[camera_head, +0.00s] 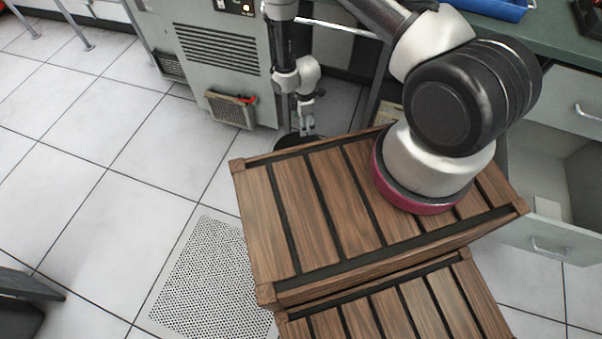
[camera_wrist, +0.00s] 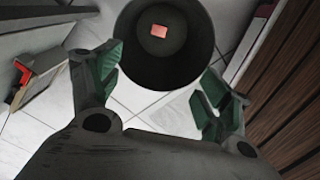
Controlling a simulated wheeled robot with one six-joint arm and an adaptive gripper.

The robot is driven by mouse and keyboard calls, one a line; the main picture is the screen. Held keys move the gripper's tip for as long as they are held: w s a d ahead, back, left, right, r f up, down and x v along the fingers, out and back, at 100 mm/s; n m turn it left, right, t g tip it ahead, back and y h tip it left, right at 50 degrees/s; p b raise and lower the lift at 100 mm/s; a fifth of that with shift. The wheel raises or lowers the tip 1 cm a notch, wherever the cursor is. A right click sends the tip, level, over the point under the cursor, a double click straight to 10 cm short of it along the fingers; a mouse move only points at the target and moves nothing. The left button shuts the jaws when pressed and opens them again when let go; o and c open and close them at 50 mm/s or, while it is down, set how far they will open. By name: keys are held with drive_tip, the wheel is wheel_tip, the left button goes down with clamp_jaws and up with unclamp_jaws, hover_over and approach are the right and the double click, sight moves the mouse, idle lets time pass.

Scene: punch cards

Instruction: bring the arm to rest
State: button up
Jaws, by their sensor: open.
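My gripper (camera_head: 307,128) hangs from the arm, pointing down, between the grey machine and the wooden crate. In the wrist view my gripper (camera_wrist: 162,78) has its green-padded fingers wide apart with nothing between them. A dark round bin (camera_wrist: 128,62) lies beyond the fingertips in the wrist view, and a small salmon-coloured card (camera_wrist: 159,31) rests inside on its bottom. In the head view only part of the bin's dark rim (camera_head: 285,144) shows below the gripper; the crate hides the rest.
Wooden crates (camera_head: 265,225) stand close to the right of the gripper. The grey machine (camera_head: 215,60) with a wire-front box (camera_head: 231,108) and red item is on the left. A green-topped bench with drawers (camera_head: 575,105) is at right.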

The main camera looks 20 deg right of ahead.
idle(0.4)
drive_tip(key=s+d+r+m+g+h, duration=0.1)
drive_tip(key=s+d+r+m+g, duration=0.15)
drive_tip(key=s, duration=0.25)
drive_tip(key=s+d+r+m+g, duration=0.1)
drive_tip(key=s+m, duration=0.2)
drive_tip(key=s, duration=0.1)
drive_tip(key=s+d+r+m, duration=0.2)
drive_tip(key=r+m, duration=0.2)
drive_tip(key=r, duration=1.3)
drive_tip(key=s+d+r+m, duration=0.2)
drive_tip(key=r+m, duration=0.2)
drive_tip(key=r, duration=1.4)
drive_tip(key=s+d+r+m+t, duration=0.1)
drive_tip(key=s+r, duration=0.3)
drive_tip(key=r, duration=0.4)
drive_tip(key=s+d+r+m+t, duration=0.1)
drive_tip(key=s+d+r+t, duration=0.2)
drive_tip(key=r, duration=0.6)
drive_tip(key=s+d+r+m+t+y, duration=0.1)
drive_tip(key=s+d+r+m+t, duration=0.1)
drive_tip(key=s+r+t, duration=0.2)
drive_tip(key=v, duration=0.5)
drive_tip(key=shift+s+d+f, duration=0.15)
drive_tip(key=shift+s+d, duration=0.15)
drive_tip(key=shift+d, duration=0.05)
drive_tip(key=shift+c, duration=0.4)
